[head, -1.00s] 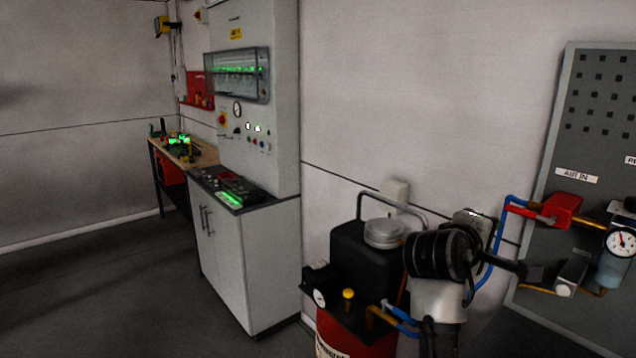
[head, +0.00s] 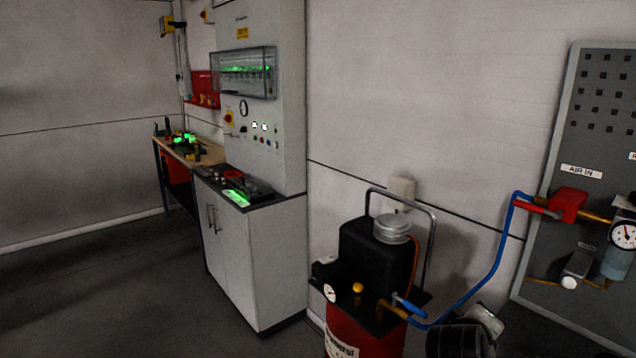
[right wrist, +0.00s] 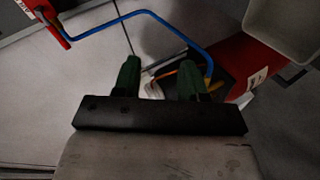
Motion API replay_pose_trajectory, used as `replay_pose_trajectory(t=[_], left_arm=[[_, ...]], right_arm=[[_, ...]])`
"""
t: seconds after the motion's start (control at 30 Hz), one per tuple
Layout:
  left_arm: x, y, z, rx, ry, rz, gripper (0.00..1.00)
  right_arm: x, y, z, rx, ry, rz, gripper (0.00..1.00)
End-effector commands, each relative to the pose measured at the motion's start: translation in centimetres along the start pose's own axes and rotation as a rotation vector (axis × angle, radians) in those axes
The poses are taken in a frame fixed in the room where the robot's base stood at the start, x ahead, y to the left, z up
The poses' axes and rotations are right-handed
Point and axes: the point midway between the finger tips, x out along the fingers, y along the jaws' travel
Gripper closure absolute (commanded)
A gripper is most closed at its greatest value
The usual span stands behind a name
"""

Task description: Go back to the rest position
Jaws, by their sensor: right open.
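My right gripper (right wrist: 160,78) shows in the right wrist view as two green fingers standing apart, with no object held between them. Part of my right arm shows low in the head view, at the bottom edge right of the compressor; the fingers cannot be made out there. My left gripper is not in either view.
A red and black compressor (head: 368,285) stands on the floor by the wall. A blue hose (head: 497,258) runs from it to a red-handled valve (head: 568,205) on the grey panel (head: 565,135). A white cabinet (head: 255,262) stands left; floor (head: 110,290) at left is clear.

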Motion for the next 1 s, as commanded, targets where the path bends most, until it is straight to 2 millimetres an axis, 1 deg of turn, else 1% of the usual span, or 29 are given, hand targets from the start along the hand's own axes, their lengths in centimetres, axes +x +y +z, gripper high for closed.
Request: replay_pose_trajectory(t=[0.03, 0.07, 0.1, 0.17, 0.2, 0.27, 0.3, 0.4, 0.5, 0.6, 0.7, 0.87, 1.0], left_arm=[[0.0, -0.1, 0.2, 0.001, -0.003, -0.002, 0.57], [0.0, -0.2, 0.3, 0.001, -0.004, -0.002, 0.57], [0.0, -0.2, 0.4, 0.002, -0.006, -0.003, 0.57], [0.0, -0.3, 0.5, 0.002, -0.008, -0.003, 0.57], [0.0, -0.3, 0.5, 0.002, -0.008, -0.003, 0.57], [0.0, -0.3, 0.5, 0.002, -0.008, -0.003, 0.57], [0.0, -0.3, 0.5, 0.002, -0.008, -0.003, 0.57], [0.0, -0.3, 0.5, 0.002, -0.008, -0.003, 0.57], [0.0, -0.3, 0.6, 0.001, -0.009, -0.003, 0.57], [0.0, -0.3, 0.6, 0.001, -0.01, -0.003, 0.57], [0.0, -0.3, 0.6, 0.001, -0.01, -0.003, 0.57], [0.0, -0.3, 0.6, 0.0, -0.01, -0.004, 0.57], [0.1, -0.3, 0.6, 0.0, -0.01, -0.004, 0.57]], right_arm=[[0.1, -2.2, 1.6, 0.021, -0.001, -0.046, 0.58], [0.0, -3.5, 2.6, 0.042, 0.001, -0.08, 0.58], [-0.2, -5.3, 3.9, 0.073, 0.005, -0.128, 0.58], [-0.9, -8.4, 6.2, 0.122, 0.004, -0.212, 0.58], [-1.6, -10.3, 7.7, 0.157, -0.001, -0.272, 0.58], [-2.9, -12.9, 10.0, 0.207, -0.013, -0.359, 0.58], [-3.8, -14.5, 11.3, 0.237, -0.024, -0.414, 0.58], [-6.0, -17.4, 14.0, 0.299, -0.056, -0.531, 0.58], [-8.2, -19.4, 16.1, 0.345, -0.091, -0.624, 0.58], [-10.1, -21.0, 17.9, 0.381, -0.13, -0.705, 0.58], [-12.1, -22.2, 19.5, 0.412, -0.168, -0.776, 0.58], [-15.2, -23.6, 21.7, 0.454, -0.235, -0.883, 0.58], [-13.2, -26.3, 21.7, 0.452, -0.248, -0.889, 0.58]])
